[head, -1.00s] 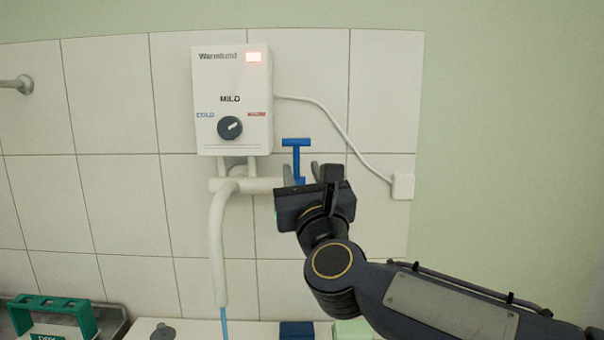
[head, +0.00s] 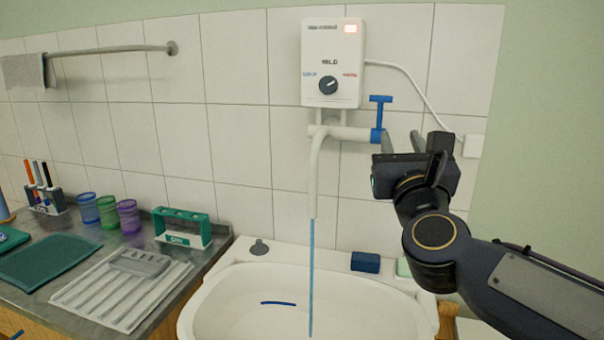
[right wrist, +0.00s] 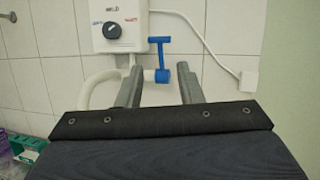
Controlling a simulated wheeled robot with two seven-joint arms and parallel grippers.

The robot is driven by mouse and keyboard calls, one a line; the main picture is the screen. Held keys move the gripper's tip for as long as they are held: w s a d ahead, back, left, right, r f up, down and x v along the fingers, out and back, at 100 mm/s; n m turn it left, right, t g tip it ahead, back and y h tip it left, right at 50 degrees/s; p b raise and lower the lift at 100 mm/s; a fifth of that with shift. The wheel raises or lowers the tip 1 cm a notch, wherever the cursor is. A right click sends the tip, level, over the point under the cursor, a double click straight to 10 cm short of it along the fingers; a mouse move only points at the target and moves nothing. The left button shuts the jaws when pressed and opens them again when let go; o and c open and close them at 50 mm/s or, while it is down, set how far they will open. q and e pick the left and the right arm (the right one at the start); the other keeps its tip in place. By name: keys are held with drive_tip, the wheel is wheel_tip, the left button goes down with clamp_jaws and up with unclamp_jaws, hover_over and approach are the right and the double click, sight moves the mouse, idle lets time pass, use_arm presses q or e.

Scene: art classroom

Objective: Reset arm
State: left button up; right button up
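My right gripper (head: 402,140) is in front of and to the right of the blue tap handle (head: 379,112) under the white water heater (head: 333,62). Its two grey fingers are apart, with nothing held between them. In the right wrist view the open fingers (right wrist: 158,75) point at the wall, and the blue handle (right wrist: 160,58) shows beyond and between their tips. The handle stands upright as a T. A blue stream of water (head: 312,280) runs from the white spout (head: 314,180) down to the basin. My left gripper is not in view.
The white basin (head: 215,305) lies below, with a dark blue block (head: 365,262) on its back rim. On the left counter are a green rack (head: 182,228), several cups, a pen holder and a ridged draining tray (head: 75,295). A towel rail (head: 115,50) is on the wall.

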drive_tip(key=s+d+f+n+g+y, duration=0.2)
drive_tip(key=s+f+n+g, duration=0.3)
drive_tip(key=s+f+n, duration=0.55)
drive_tip(key=s+d+f+n+g+y, duration=0.1)
drive_tip(key=s+f+n+g+y, duration=0.1)
drive_tip(key=s+f+n+g, duration=0.85)
drive_tip(key=s+d+f+n+g+y, duration=0.15)
drive_tip(key=s+f+n, duration=0.55)
drive_tip(key=f+n, duration=0.8)
wheel_tip(320, 180, up, 12)
drive_tip(key=m+p, duration=0.1)
drive_tip(key=p, duration=1.2)
drive_tip(key=shift+d+m+t, duration=0.15)
drive_tip(key=shift+m+t, duration=0.15)
drive_tip(key=shift+t, duration=0.1)
drive_tip(key=shift+w+f, duration=0.1)
drive_tip(key=shift+w, duration=0.1)
